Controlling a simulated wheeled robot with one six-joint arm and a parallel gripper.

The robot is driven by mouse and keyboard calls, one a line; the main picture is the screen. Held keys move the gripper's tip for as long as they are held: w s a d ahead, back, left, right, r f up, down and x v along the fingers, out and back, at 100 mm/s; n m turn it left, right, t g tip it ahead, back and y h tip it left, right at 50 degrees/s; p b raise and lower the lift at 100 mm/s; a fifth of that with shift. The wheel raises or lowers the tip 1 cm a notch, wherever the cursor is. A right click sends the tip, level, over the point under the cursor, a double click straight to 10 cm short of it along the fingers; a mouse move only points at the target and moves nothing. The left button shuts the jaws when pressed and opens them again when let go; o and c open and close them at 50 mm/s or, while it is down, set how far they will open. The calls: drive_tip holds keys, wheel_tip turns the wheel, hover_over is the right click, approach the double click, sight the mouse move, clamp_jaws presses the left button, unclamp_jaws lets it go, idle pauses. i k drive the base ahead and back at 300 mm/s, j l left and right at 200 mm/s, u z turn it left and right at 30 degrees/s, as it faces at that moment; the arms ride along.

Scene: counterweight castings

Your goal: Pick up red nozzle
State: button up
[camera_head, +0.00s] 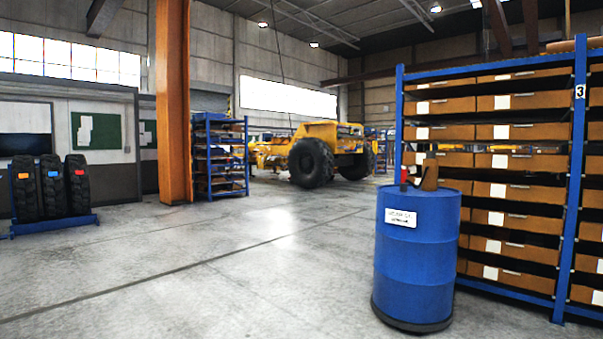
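A blue drum (415,265) with a white label stands upright on the floor at the right. On its top, at the left side, is a small red object (404,186), likely the red nozzle; it is too small to make out its shape. A brown, tapered object (429,173) stands close to its right on the same drum top. I cannot tell whether the two touch. My gripper is not in view.
A blue-framed shelf rack (570,200) with brown boxes stands right behind the drum. An orange column (173,105), a tire stand (60,223) and a yellow vehicle (322,135) are farther off. The grey floor left of the drum is clear.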

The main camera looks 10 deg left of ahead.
sight(405, 171)
drive_tip(key=u, duration=3.95)
drive_tip(key=z, duration=3.95)
drive_tip(key=i+j+u, duration=0.2)
drive_tip(key=i, duration=0.45)
drive_tip(key=l, duration=0.1)
